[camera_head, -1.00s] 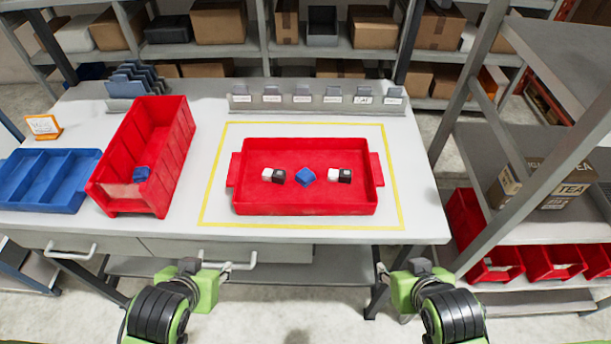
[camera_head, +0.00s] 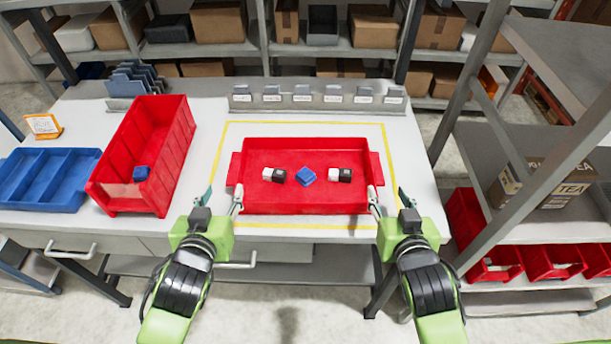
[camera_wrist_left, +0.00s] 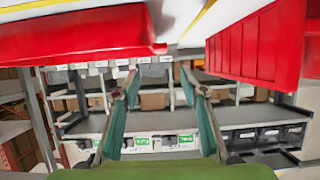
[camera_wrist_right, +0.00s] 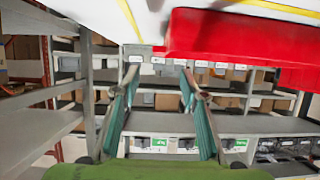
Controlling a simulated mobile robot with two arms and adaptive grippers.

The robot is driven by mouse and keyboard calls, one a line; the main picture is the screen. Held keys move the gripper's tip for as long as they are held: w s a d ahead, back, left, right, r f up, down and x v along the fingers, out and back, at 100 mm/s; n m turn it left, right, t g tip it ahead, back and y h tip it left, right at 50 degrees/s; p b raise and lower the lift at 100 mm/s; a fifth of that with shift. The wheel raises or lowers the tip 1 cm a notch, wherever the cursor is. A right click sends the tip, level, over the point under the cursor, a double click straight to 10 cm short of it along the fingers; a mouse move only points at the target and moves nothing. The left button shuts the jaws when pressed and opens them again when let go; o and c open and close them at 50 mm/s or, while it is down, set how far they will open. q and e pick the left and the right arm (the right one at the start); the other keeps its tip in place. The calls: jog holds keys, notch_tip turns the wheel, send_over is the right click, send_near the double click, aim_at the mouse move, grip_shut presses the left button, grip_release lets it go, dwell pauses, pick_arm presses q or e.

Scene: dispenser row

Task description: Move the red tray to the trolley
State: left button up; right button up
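The red tray (camera_head: 305,207) lies flat inside a yellow outline on the white table, with handles at its left and right ends. Two black-and-white blocks (camera_head: 273,175) (camera_head: 340,175) and a blue block (camera_head: 306,176) lie in it. My left gripper (camera_head: 222,200) is open and empty near the tray's front left corner. My right gripper (camera_head: 390,199) is open and empty near its front right corner. The tray also shows above the fingers in the left wrist view (camera_wrist_left: 80,38) and the right wrist view (camera_wrist_right: 235,45). I cannot tell whether the grey rack (camera_head: 482,150) at the right is the trolley.
A red bin (camera_head: 110,200) holding a blue block and a blue divided tray (camera_head: 40,205) stand left of the red tray. A row of labelled grey holders (camera_head: 318,104) runs along the table's back. Shelves with boxes stand behind.

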aim_at(234, 166)
pick_arm(q)
jog(key=x, duration=1.3)
jog(key=shift+w+f, duration=0.1)
jog(key=shift+w, duration=0.05)
pick_arm(e)
jog(key=x, duration=1.3)
jog(key=shift+w+f, duration=0.1)
jog(key=shift+f, duration=0.05)
pick_arm(q)
grip_shut()
pick_arm(e)
grip_shut()
